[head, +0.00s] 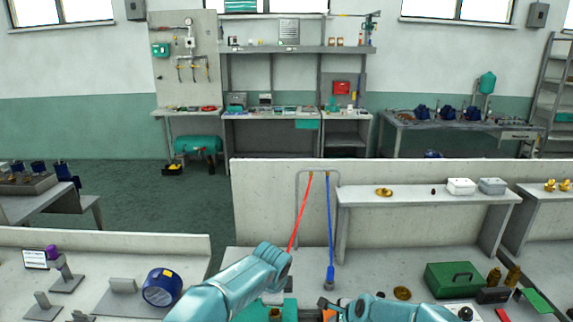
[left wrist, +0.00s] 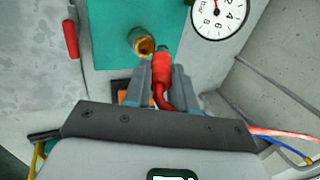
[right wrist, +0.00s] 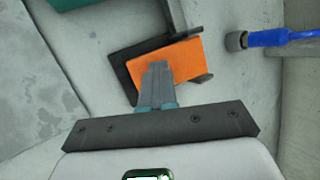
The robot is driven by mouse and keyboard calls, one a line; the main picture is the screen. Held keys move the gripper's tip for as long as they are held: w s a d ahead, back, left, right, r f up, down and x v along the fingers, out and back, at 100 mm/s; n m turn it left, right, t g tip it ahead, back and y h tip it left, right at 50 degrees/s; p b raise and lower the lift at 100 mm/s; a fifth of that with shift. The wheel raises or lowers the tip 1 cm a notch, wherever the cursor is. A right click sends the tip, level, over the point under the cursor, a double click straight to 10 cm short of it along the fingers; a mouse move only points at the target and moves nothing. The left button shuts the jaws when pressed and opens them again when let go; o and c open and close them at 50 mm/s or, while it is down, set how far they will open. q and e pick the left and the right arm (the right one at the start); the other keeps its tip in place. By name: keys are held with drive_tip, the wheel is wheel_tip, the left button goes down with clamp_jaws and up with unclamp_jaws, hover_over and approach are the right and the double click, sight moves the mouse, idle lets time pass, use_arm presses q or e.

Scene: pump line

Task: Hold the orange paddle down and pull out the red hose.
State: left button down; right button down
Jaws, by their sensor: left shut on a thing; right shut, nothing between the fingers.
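The red hose (head: 300,212) hangs from a grey rail down to my left gripper (head: 276,296). In the left wrist view my left gripper (left wrist: 160,80) is shut on the red hose's end fitting (left wrist: 160,66). The fitting's tip is beside the open brass port (left wrist: 142,42) on the teal block (left wrist: 112,30) and looks out of it. The orange paddle (right wrist: 185,62) sits on a dark bracket in the right wrist view. My right gripper (right wrist: 158,70) is shut and empty, its fingertips over the paddle, apparently touching it. In the head view the paddle (head: 328,315) is mostly hidden.
A blue hose (head: 329,225) hangs beside the red one, its grey-tipped end (right wrist: 238,41) right of the paddle. A pressure gauge (left wrist: 218,12) is near the port. A green toolbox (head: 462,279) and brass parts stand at the right. A low wall (head: 265,200) closes the bench's back.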

use_arm(q)
drive_tip(key=shift+w+r, duration=0.15)
drive_tip(key=shift+r, duration=0.2)
use_arm(e)
drive_tip(key=shift+f, duration=0.2)
use_arm(q)
drive_tip(key=shift+r, duration=0.8)
use_arm(e)
drive_tip(key=shift+r, duration=0.1)
